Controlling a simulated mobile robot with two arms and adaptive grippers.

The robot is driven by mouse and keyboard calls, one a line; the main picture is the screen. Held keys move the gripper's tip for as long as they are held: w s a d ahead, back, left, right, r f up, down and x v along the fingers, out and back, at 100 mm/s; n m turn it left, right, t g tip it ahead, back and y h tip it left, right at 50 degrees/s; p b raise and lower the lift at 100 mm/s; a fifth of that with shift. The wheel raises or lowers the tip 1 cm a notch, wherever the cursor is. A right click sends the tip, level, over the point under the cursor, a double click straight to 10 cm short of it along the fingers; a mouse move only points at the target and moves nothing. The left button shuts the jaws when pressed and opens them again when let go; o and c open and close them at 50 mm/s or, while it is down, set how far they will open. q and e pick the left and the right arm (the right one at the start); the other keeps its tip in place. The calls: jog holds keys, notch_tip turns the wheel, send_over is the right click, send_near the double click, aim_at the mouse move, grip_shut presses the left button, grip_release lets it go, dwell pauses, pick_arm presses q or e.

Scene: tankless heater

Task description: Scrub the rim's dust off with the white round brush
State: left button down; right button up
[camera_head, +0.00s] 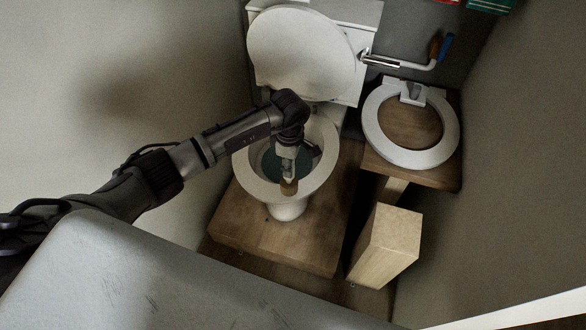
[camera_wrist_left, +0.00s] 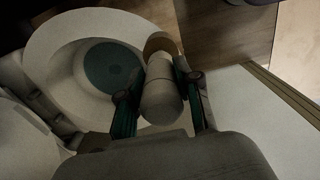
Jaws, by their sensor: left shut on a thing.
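The toilet (camera_head: 287,208) stands with its lid (camera_head: 302,46) up, and its pale rim (camera_head: 246,181) is uncovered. The rim (camera_wrist_left: 62,35) also shows in the left wrist view. My left gripper (camera_head: 289,166) is above the front part of the bowl. It is shut on the white round brush (camera_wrist_left: 161,92), with a finger on either side of its pale body. The brush's tan end (camera_head: 288,188) is over the front of the rim; I cannot tell whether it touches. No dust can be made out on the rim. My right gripper is not in view.
The toilet stands on a wooden platform (camera_head: 272,238). To the right, a loose white seat (camera_head: 447,146) lies on a wooden stand, with a wooden block (camera_head: 385,247) in front. A wall rail (camera_head: 405,64) is behind. Walls close in on both sides.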

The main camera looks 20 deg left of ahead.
pick_arm(q)
jog(key=shift+d+r+p, duration=0.1)
jog(key=shift+r+p, duration=0.65)
jog(key=shift+r, duration=1.15)
